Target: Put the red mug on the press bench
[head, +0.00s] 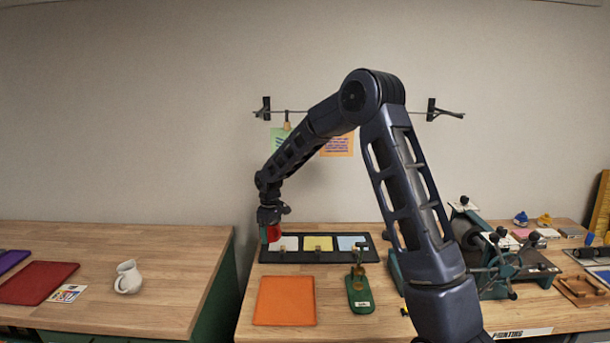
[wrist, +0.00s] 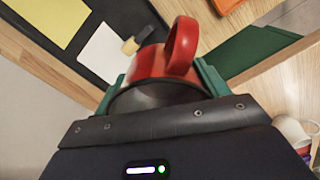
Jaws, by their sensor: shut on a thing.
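My gripper (head: 271,218) is shut on the red mug (head: 271,233) at the end of my outstretched arm. In the wrist view the red mug (wrist: 150,68) sits between the two green fingers (wrist: 158,85), its handle facing up in the picture. The mug is above the left end of the wooden press bench (head: 345,280), near the black tray of sheets. I cannot tell how high it is held. The printing press (head: 495,255) stands on the right of this bench, partly hidden by my arm.
The black tray (head: 320,256) lies at the bench's back. An orange mat (head: 285,301) and a green stand (head: 360,293) are in front. Bare wood surrounds the orange mat.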

